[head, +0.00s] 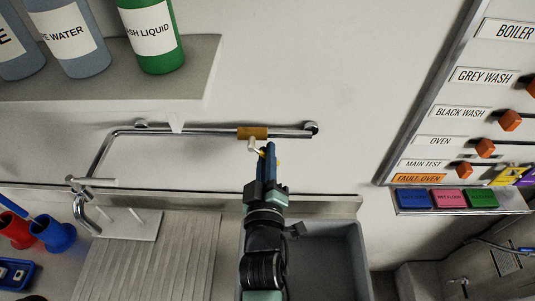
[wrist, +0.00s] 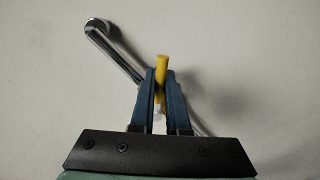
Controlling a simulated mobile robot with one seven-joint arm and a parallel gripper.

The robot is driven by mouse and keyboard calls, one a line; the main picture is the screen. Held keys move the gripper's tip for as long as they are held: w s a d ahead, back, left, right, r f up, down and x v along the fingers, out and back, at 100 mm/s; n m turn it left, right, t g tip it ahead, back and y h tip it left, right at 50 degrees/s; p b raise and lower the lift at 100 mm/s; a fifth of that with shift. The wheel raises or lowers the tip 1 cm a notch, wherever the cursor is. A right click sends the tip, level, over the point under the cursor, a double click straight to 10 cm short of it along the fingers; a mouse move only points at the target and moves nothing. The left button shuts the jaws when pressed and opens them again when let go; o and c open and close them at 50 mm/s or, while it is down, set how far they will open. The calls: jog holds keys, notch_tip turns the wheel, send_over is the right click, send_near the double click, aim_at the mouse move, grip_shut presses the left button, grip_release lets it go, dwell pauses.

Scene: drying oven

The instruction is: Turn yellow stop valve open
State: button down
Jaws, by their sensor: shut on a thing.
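The yellow stop valve (head: 252,132) sits on the chrome wall pipe (head: 210,131) as an orange-yellow sleeve, with a pale stub below it. My gripper (head: 267,150) reaches up from below, its blue fingers just under and right of the sleeve. A small yellow bit shows at the fingertips. In the wrist view my gripper (wrist: 160,85) is shut on a yellow part of the valve (wrist: 162,68), which stands between the two blue fingers. A pale piece shows lower between them. The fingers hide part of the valve and the pipe behind.
A shelf (head: 120,75) with labelled bottles juts out at upper left. A faucet (head: 84,205) hangs over a ribbed drainboard (head: 145,262) at lower left. A grey sink (head: 335,262) lies below my arm. A switch panel (head: 470,115) stands at right.

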jog(key=c, duration=0.9)
grip_release()
jog(key=shift+r, duration=0.1)
